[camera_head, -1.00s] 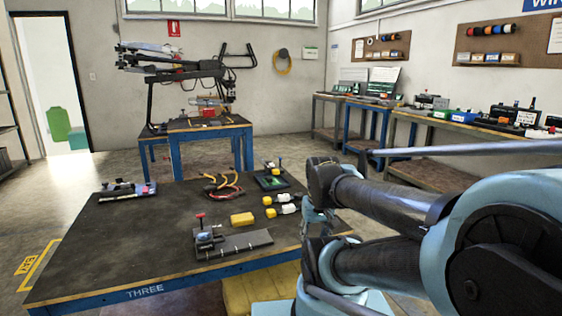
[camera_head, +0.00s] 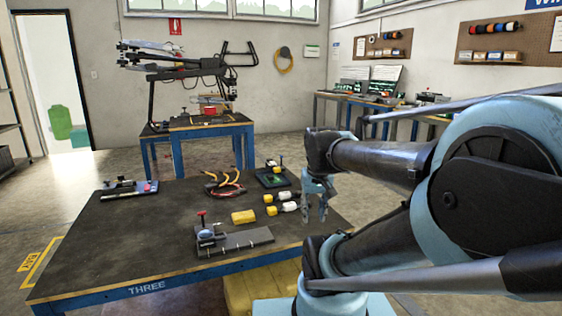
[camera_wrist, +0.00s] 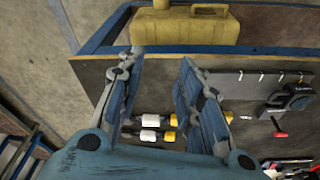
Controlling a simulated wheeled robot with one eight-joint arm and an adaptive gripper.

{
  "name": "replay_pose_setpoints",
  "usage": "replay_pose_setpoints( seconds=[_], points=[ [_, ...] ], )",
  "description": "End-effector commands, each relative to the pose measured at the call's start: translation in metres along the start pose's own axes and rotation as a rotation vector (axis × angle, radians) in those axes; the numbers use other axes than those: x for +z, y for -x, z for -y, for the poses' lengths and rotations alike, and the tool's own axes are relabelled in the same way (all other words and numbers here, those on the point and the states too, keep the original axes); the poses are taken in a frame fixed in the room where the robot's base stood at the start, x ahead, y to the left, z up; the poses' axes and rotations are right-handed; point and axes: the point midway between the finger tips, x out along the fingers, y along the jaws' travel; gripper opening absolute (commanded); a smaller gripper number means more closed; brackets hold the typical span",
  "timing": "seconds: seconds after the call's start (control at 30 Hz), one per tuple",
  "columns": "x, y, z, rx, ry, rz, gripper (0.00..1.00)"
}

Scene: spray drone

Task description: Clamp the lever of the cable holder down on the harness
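The cable holder (camera_head: 207,237) is a clamp on a grey plate on the near part of the dark table. Its red-knobbed lever (camera_head: 202,218) stands up; in the wrist view the red handle (camera_wrist: 281,135) shows at the right. The plate (camera_wrist: 240,78) is empty of any cable that I can make out. A bundle with yellow-orange cables (camera_head: 226,180), likely the harness, lies farther back on the table. My gripper (camera_head: 315,218) hangs over the table's right side, right of the holder and apart from it. In the wrist view its fingers (camera_wrist: 158,62) are spread and empty.
A yellow block (camera_head: 243,216) and white-and-yellow connectors (camera_head: 287,206) lie between the holder and my gripper. A green board (camera_head: 272,181) and another fixture (camera_head: 130,190) sit at the back. A yellow case (camera_wrist: 185,28) is below the table edge. The table's left middle is clear.

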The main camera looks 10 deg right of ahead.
Motion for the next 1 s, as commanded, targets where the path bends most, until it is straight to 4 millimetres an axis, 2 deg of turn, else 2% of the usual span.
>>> replay_pose_setpoints(
  seconds=[0.03,0.2,0.5,0.73,1.0],
  points=[
    [-0.017,0.011,0.000,0.002,-0.005,-0.003,0.33],
    [-0.072,0.039,-0.001,0.012,-0.027,-0.014,0.33],
    [-0.173,0.074,-0.001,0.025,-0.067,-0.035,0.33],
    [-0.252,0.090,0.001,0.035,-0.095,-0.050,0.33],
    [-0.346,0.095,0.004,0.045,-0.129,-0.070,0.33]
  ],
)
